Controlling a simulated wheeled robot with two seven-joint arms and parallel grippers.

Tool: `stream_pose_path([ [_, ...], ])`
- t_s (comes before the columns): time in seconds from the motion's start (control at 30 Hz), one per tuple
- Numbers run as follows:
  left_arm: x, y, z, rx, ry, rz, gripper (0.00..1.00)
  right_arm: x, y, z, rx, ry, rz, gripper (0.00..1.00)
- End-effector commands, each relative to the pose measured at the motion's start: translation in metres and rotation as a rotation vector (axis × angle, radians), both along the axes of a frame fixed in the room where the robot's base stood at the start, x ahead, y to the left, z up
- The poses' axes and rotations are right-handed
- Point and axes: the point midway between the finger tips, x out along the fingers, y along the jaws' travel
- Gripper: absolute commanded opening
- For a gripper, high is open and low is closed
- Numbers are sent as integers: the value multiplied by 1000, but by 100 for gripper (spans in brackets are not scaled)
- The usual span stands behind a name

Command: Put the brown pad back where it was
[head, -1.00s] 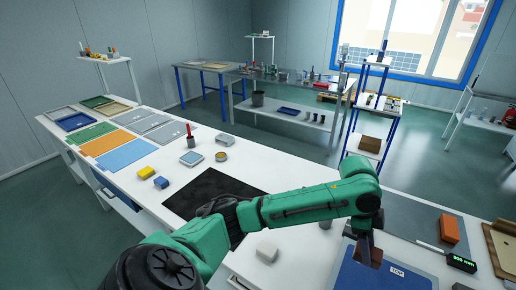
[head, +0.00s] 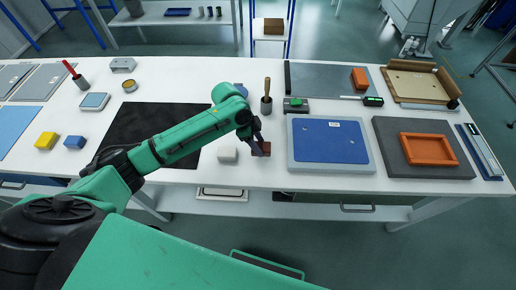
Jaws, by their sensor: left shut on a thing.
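My left gripper (head: 257,143) is shut on the small brown pad (head: 266,149), mostly hidden by the fingers. It holds the pad at the white bench, between a white block (head: 228,154) and a blue panel (head: 330,141) in a light grey frame. Whether the pad touches the bench top, I cannot tell. My right gripper is not in view.
A wooden-handled brush in a dark cup (head: 266,102) and a green-and-black device (head: 295,104) stand behind the gripper. An orange frame (head: 428,149) lies on a dark grey plate at right. A black mat (head: 150,122) lies under my left arm.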

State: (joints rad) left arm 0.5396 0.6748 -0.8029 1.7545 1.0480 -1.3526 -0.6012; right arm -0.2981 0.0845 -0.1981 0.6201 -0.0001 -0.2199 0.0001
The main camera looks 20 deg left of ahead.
Motion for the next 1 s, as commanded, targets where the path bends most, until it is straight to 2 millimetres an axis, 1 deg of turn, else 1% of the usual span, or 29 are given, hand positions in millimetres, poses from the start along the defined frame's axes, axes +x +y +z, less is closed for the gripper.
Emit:
stream_pose_path([
  [0.1,-1,0,-24,0,5,1,3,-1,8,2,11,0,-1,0],
  [0.2,-1,0,-38,2,2,1,3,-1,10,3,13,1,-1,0],
  [0.53,0,0,-43,1,1,0,3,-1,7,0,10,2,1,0],
  [0.57,0,0,-43,1,1,0,59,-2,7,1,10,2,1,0],
  [0.6,0,0,-42,1,1,0,74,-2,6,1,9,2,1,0],
  [0.63,0,0,-42,1,1,0,85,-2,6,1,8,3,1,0],
  [0.9,-1,0,-42,1,1,0,85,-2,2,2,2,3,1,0],
  [1.0,0,0,-36,1,0,0,85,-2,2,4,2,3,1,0],
])
